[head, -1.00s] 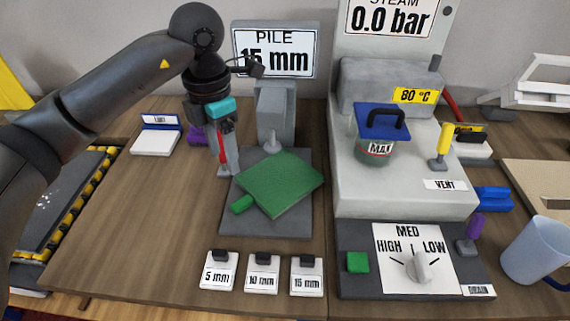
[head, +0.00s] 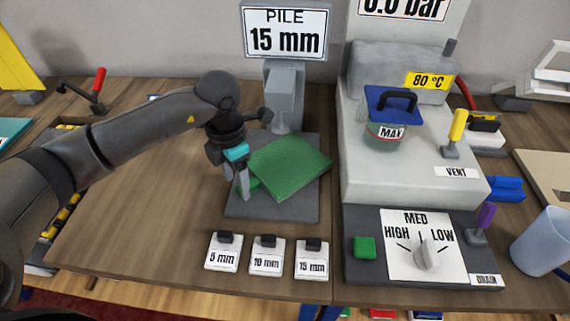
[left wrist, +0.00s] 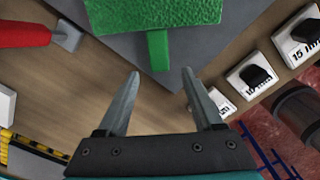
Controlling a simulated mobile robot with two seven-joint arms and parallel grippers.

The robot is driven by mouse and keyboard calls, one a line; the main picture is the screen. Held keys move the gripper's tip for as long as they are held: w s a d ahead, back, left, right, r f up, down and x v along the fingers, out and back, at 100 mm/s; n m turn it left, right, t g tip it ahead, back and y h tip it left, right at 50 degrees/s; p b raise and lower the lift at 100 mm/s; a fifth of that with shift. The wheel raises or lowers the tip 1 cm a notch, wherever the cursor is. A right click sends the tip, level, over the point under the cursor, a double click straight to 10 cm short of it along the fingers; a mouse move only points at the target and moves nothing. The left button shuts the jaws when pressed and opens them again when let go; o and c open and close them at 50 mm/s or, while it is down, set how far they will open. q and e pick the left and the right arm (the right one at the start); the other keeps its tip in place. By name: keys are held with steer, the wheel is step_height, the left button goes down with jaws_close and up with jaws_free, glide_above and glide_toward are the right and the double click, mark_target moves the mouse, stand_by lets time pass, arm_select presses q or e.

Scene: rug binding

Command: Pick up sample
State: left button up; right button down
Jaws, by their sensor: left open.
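The sample is a green square (head: 290,165) lying on the grey base plate of the pile gauge (head: 290,208). It has a small green tab on its near left side, which shows clearly in the left wrist view (left wrist: 158,50). My left gripper (head: 245,192) is at that tab, partly covering it in the head view. In the left wrist view my left gripper (left wrist: 160,85) is open and empty, with the tab just ahead of the fingertips and roughly centred between them. My right gripper is not in view.
Three white blocks marked 5 mm (head: 223,253), 10 mm (head: 267,257) and 15 mm (head: 312,261) stand along the front edge. The steam unit (head: 410,165) is to the right, with a pale mug (head: 540,243) beyond. The table left of the gauge is mostly clear.

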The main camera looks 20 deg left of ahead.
arm_select(q)
step_height(320, 180, down, 2)
steer(key=shift+f, duration=0.1)
jaws_close()
stand_by(0.5)
